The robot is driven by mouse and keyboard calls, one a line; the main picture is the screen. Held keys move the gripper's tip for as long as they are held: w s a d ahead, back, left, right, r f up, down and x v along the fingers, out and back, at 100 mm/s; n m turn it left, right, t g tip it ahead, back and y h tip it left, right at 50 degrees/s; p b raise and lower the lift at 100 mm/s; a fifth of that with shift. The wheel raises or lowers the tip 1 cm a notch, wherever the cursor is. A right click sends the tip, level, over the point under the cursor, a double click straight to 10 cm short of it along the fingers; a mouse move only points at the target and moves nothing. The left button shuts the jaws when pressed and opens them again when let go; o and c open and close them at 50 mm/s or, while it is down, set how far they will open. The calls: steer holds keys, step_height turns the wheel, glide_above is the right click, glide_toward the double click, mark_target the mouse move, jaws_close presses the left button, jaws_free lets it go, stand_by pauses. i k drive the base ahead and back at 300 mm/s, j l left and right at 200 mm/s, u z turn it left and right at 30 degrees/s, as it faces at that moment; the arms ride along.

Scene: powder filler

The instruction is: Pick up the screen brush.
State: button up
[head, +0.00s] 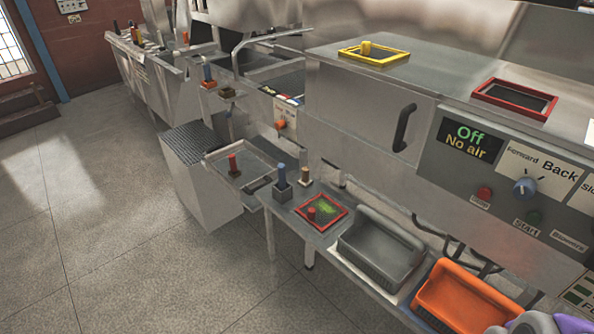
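No brush is labelled as the screen brush, and I cannot tell which handled tool it is. A blue-handled tool (282,178) stands upright on the low steel shelf, with a smaller dark-handled tool (305,174) with a pale base beside it. A red knob-like handle (311,214) stands on a red-framed screen (331,211) bearing green-yellow powder. Another red-handled tool (233,165) stands on the tray to the left. A grey and purple part, apparently of my arm, shows at the bottom right corner; my gripper's fingers are not visible.
A grey bin (381,247) and an orange bin (463,298) sit on the low shelf right of the red-framed screen. The machine's control panel (505,170) reads "Off" and "No air". Yellow-framed (347,54) and red-framed (483,93) screens lie on top. Open floor (120,230) is at left.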

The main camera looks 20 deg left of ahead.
mark_target(281, 167)
steer(key=u, duration=0.6)
steer(key=i+j+u, duration=0.2)
steer(key=i+u, duration=0.3)
steer(key=i+j+u, duration=0.1)
steer(key=i+u, duration=0.25)
steer(key=u, duration=0.15)
steer(key=i, duration=0.45)
